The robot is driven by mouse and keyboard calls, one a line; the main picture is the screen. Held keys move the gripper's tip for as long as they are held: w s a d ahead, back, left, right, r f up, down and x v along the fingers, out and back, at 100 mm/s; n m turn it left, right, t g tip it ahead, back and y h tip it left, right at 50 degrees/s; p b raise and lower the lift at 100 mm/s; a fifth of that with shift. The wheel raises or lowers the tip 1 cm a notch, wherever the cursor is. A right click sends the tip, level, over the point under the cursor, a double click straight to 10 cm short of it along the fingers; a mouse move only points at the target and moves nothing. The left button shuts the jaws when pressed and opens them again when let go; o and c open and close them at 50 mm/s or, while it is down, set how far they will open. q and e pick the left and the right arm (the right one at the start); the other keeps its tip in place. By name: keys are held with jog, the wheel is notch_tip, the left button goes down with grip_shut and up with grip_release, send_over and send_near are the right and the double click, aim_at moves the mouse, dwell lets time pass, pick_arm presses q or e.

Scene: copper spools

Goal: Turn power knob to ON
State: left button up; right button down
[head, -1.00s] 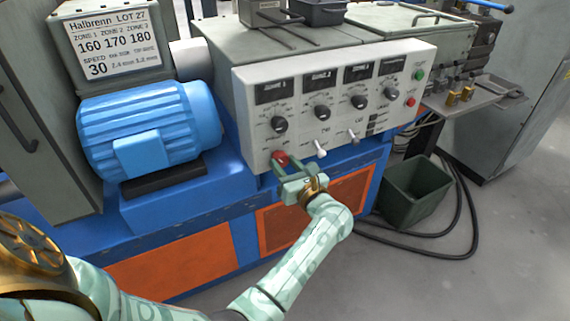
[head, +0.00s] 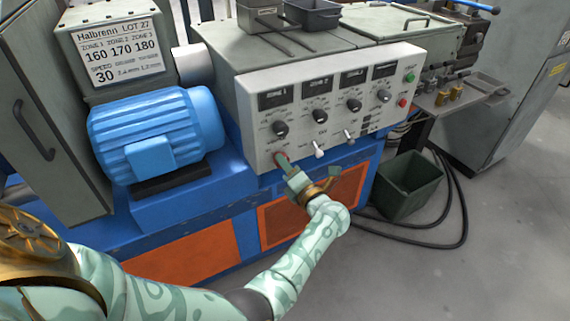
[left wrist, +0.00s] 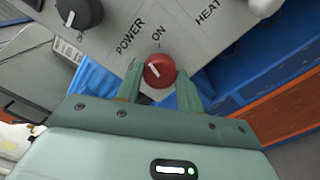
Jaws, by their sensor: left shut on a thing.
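The red power knob (left wrist: 162,70) sits on the white control panel (head: 262,148), low at its left end. In the left wrist view its face carries a white pointer line, slanted toward the picture's upper left. The printed words POWER and ON stand just above it there. My left gripper (left wrist: 158,80) is shut on the knob, with one finger on each side. In the head view the left gripper (head: 282,160) reaches the panel from below and hides most of the knob. My right gripper is not in view.
The panel also has several black dials (head: 280,128), white toggle switches (head: 319,149) and small dark displays. A blue motor (head: 155,135) stands to the left. A green bin (head: 408,185) and black cables lie on the floor at right. Open floor is in front.

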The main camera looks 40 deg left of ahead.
pick_arm(q)
jog(key=m+p, duration=0.1)
jog(key=m, duration=0.4)
jog(key=shift+d+m+t+p, duration=0.1)
jog(key=shift+m+t+p, duration=0.2)
jog(key=shift+m, duration=0.1)
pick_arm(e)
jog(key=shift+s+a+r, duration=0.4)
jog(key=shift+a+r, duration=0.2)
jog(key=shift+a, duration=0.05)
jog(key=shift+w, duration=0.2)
pick_arm(q)
jog(key=o, duration=1)
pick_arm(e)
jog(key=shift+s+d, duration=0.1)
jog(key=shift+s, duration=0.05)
